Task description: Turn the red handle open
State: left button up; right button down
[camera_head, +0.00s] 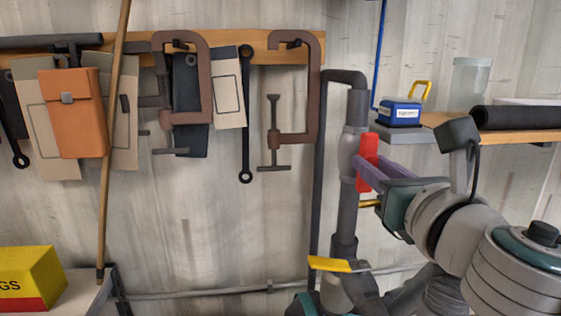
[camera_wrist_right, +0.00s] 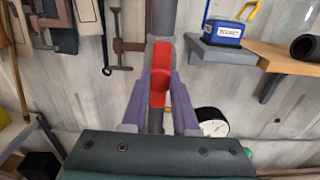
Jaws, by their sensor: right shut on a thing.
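The red handle (camera_head: 367,150) stands near upright against the grey vertical pipe (camera_head: 350,137) on the wall. My right gripper (camera_head: 364,178) reaches in from the right and is shut on the handle's lower part. In the wrist view my right gripper (camera_wrist_right: 161,88) has one finger on each side of the handle, hiding part of its lower end. My left gripper is not in view.
A lever with a yellow grip (camera_head: 330,264) juts out beside the lower pipe. A shelf (camera_head: 520,134) with a blue box (camera_head: 400,112) and a dark roll (camera_head: 520,118) is at the right. Clamps (camera_head: 313,95) hang at the left. A round gauge (camera_wrist_right: 212,121) sits right of the pipe.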

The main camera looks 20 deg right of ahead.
jog(key=c, duration=0.7)
grip_release()
jog(key=b+v, duration=0.3)
jog(key=v, duration=0.7)
jog(key=shift+b, duration=0.4)
